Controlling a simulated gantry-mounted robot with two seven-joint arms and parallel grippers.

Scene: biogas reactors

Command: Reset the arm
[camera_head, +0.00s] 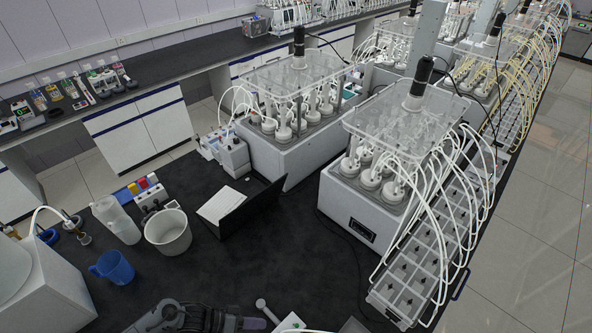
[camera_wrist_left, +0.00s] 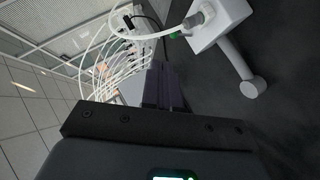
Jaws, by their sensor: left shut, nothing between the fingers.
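My left gripper (camera_head: 252,323) shows at the bottom edge of the head view, low over the dark bench top, with dark links and purple fingers. In the left wrist view its fingers (camera_wrist_left: 165,86) are together and empty. A white device with a rounded arm (camera_head: 266,310) lies just to the right of the fingers in the head view. It also shows in the left wrist view (camera_wrist_left: 236,62), apart from the fingers. My right gripper is not in view.
A blue jug (camera_head: 113,267), a white bucket (camera_head: 168,232) and a tall translucent container (camera_head: 117,220) stand left on the bench. A black laptop-like object (camera_head: 247,208) lies mid-bench. Reactor units (camera_head: 362,210) with tubes stand behind and right.

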